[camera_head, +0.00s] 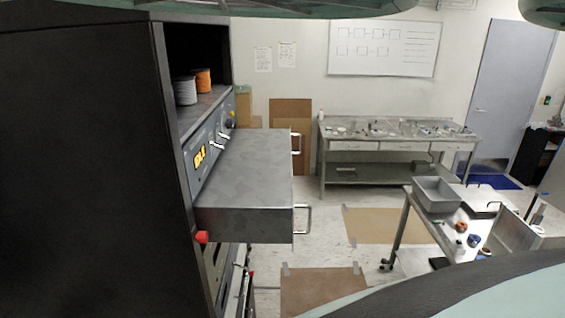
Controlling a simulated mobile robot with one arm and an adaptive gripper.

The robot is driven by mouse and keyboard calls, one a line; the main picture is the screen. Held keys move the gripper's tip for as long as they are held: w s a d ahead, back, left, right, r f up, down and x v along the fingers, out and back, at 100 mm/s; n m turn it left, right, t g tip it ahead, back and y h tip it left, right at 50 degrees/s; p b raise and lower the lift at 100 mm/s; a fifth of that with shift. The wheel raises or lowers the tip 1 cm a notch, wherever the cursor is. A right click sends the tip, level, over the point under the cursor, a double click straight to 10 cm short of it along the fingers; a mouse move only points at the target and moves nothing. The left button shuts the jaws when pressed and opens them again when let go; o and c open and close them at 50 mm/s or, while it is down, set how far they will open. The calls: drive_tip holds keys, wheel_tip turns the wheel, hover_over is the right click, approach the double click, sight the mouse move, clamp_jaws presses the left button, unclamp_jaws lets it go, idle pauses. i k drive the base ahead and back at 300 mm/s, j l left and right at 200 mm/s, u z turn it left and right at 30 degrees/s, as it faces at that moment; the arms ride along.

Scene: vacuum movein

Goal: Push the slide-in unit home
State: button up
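The slide-in unit (246,173) is a grey metal box that sticks well out of the front of a tall dark cabinet (85,165). It lies level and points to the right. Two metal handles stand on its front face, a near one (303,219) and a far one (296,143). Its inner end is hidden inside the cabinet. My gripper is not in view; only pale green parts of my own body show at the top and bottom right edges.
Above the unit are a control panel (208,148) with a lit display and a shelf with a grey spool (185,91) and an orange spool (203,80). A red knob (202,237) sits below. A cart with a grey bin (436,195) stands right; a workbench (395,144) stands behind.

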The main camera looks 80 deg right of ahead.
sight(246, 196)
drive_tip(key=k+l+z, duration=0.15)
drive_tip(key=z, duration=0.25)
drive_tip(key=k+l+z, duration=0.1)
drive_tip(key=z, duration=0.35)
drive_tip(key=k+l+z, duration=0.1)
drive_tip(key=l+z, duration=0.15)
drive_tip(key=z, duration=0.15)
drive_tip(key=l+z, duration=0.25)
drive_tip(key=z, duration=0.2)
drive_tip(key=l+z, duration=0.2)
drive_tip(key=z, duration=0.2)
drive_tip(key=i+l+z, duration=0.1)
drive_tip(key=z, duration=0.3)
drive_tip(key=i+l+z, duration=0.15)
drive_tip(key=z, duration=0.25)
drive_tip(key=i+l+z, duration=0.1)
drive_tip(key=l+z, duration=0.15)
drive_tip(key=z, duration=0.15)
